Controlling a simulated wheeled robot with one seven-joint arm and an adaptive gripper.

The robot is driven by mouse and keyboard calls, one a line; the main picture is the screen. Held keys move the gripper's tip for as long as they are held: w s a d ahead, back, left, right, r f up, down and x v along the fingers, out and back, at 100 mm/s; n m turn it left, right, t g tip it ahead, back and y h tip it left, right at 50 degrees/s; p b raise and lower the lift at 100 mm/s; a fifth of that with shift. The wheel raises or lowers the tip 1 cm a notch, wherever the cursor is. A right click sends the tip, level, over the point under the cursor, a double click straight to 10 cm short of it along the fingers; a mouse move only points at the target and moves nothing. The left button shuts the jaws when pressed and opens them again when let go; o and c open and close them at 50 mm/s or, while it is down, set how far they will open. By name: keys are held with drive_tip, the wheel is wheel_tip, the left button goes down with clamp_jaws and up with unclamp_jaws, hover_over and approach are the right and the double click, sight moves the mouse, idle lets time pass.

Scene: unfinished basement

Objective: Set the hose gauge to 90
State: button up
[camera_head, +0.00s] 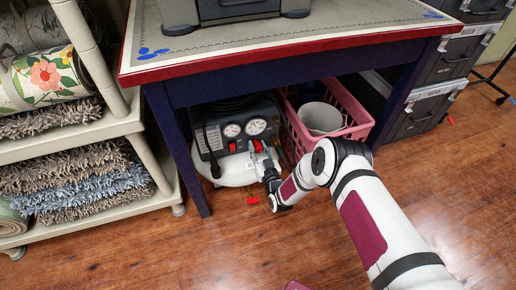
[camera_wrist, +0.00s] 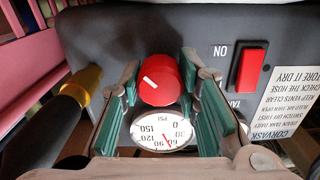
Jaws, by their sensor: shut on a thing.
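The air compressor (camera_head: 240,172) stands under the blue table, with two round white gauges (camera_head: 256,126) on its dark panel. In the wrist view, my gripper (camera_wrist: 160,84) is shut on a red knob (camera_wrist: 158,92) with a white mark, one green-padded finger on each side. Just below the knob is a PSI gauge (camera_wrist: 163,131), upside down in this view, marked from 0 to 150. Its red needle points to the lower part of the dial, near 60 to 90; the exact reading is too small to tell. In the head view, my gripper (camera_head: 264,158) reaches the panel's front.
A red ON switch (camera_wrist: 249,69) and a warning label (camera_wrist: 288,105) lie right of the knob. A brass fitting (camera_wrist: 83,84) with a black hose is at left. A pink crate (camera_head: 347,133) stands close beside the compressor. The table (camera_head: 330,45) overhangs; open wooden floor lies in front.

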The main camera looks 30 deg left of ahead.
drive_tip(key=m, duration=0.4)
drive_tip(key=shift+f+m, duration=0.1)
drive_tip(key=shift+m, duration=2)
drive_tip(key=o, duration=1.2)
drive_tip(key=shift+d, duration=0.1)
drive_tip(key=v, duration=1.2)
drive_tip(key=shift+s, duration=0.15)
